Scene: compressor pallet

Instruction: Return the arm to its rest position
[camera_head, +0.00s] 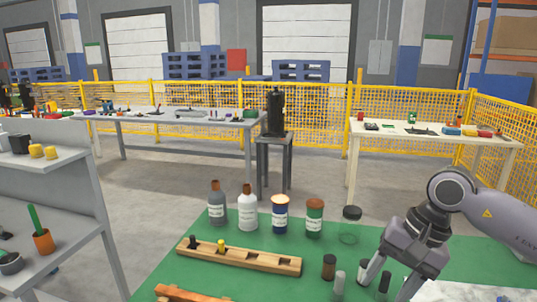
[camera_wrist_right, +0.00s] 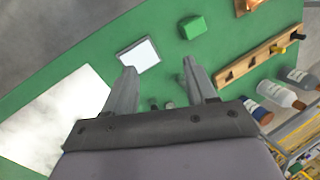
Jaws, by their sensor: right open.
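My right arm comes in from the right in the head view, over the green-topped table (camera_head: 190,262). My right gripper (camera_head: 385,280) points down near the small vials at the table's front right. In the right wrist view, the two fingers of my right gripper (camera_wrist_right: 159,72) are spread apart with nothing held between them. The small dark cylinders low between the fingers appear to be beyond them. My left arm and gripper are not in view.
Several bottles and jars, including a white bottle (camera_head: 248,208), stand along the table's far edge. A wooden rack (camera_head: 245,258) with a yellow-topped piece lies in front. A brown vial (camera_head: 329,267) and other small vials stand close to the right gripper. A grey shelf (camera_head: 60,200) is left.

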